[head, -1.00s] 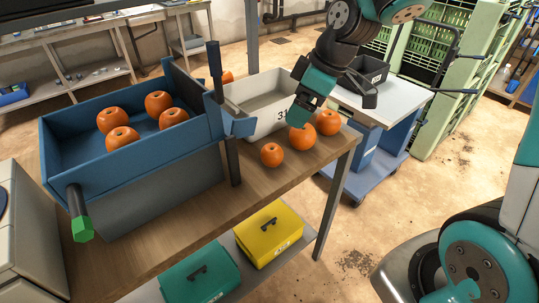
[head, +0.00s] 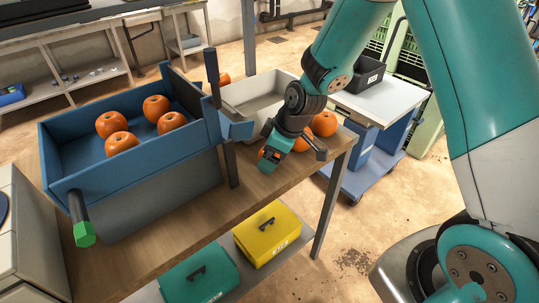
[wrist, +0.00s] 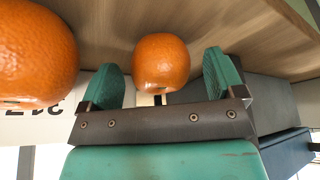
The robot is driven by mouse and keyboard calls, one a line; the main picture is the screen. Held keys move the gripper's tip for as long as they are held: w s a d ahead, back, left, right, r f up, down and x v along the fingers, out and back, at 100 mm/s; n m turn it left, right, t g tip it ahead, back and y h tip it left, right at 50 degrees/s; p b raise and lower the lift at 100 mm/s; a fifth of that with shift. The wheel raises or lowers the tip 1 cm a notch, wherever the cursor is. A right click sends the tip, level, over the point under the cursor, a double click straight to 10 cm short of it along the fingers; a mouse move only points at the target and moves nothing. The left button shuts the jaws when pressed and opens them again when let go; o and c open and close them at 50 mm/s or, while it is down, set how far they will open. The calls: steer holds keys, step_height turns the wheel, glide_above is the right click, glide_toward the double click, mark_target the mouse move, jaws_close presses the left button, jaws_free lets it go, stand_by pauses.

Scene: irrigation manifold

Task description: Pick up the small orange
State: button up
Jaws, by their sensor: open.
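The small orange (wrist: 161,62) is between the two teal fingers of my gripper (wrist: 163,78) in the wrist view, with a gap to each finger. My gripper is open. In the head view, my gripper (head: 275,150) is low over the wooden table and hides most of the small orange (head: 262,154). A larger orange (wrist: 34,54) is to the left of the fingers in the wrist view.
A blue crate (head: 150,160) with several oranges stands on the table's left. A grey-white bin (head: 262,95) is behind my gripper. Yellow (head: 267,235) and green (head: 202,272) boxes sit on the lower shelf. The table's front edge is close on the right.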

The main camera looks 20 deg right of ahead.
steer(key=shift+x, duration=0.8)
steer(key=c, duration=1)
steer(key=shift+r, duration=0.1)
